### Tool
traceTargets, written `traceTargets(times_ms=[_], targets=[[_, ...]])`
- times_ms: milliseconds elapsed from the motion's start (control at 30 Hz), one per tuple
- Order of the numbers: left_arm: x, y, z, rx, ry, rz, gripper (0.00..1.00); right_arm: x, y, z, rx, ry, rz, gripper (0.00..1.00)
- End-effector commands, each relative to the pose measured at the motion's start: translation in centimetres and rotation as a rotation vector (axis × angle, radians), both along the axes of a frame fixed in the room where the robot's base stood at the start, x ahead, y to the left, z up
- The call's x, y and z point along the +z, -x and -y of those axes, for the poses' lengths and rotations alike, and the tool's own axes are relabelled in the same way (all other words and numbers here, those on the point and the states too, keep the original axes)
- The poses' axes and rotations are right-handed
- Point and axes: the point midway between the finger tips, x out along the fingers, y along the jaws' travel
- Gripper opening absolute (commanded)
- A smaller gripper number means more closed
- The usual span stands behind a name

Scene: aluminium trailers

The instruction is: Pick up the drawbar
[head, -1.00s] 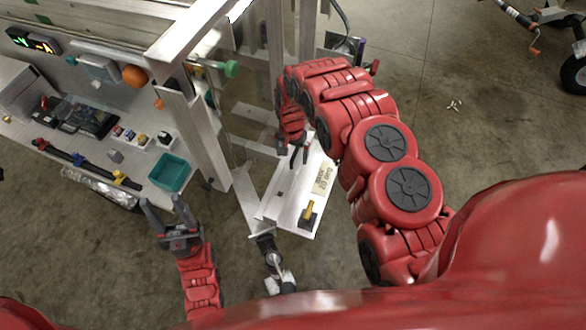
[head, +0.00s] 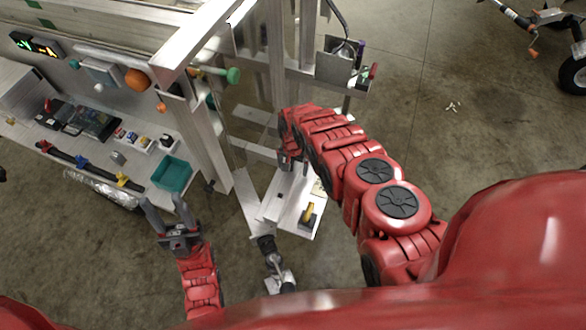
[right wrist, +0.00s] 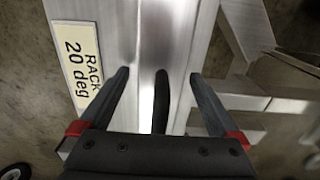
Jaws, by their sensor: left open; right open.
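An aluminium tongue (head: 249,197) runs from the trailer frame toward me and ends at a metal coupler (head: 274,268); it looks like the drawbar, but I cannot be sure. Beside it is a pale metal rack (head: 305,222), whose "RACK 20 deg" label (right wrist: 82,65) shows in the right wrist view. My right gripper (right wrist: 158,75) is open over a bright metal surface, with a dark narrow shape (right wrist: 161,102) between its fingers; contact is unclear. My left gripper (head: 166,214) is open and empty, left of the tongue.
A yellow-handled item (head: 307,213) sits at the rack's near end. An upright aluminium post (head: 203,140) stands behind. On the left a bench (head: 75,150) holds a teal bin (head: 171,174) and tools. Open concrete floor (head: 470,130) lies to the right.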

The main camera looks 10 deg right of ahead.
Motion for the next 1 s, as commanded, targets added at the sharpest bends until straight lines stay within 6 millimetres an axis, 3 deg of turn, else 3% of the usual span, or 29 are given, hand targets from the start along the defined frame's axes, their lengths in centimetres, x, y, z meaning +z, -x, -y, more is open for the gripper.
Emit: traceTargets(times_ms=[267, 800, 1000], targets=[[0.01, 0.00, 0.00, 0.000, 0.000, 0.000, 0.50, -0.03, -0.07, 0.01, 0.000, 0.000, 0.001, 0.97], [0.01, 0.00, 0.00, 0.000, 0.000, 0.000, 0.50, -0.01, -0.08, -0.01, 0.000, 0.000, 0.001, 0.00], [0.01, 0.00, 0.00, 0.000, 0.000, 0.000, 0.50, 0.00, -0.08, -0.02, 0.000, 0.000, 0.001, 0.00]])
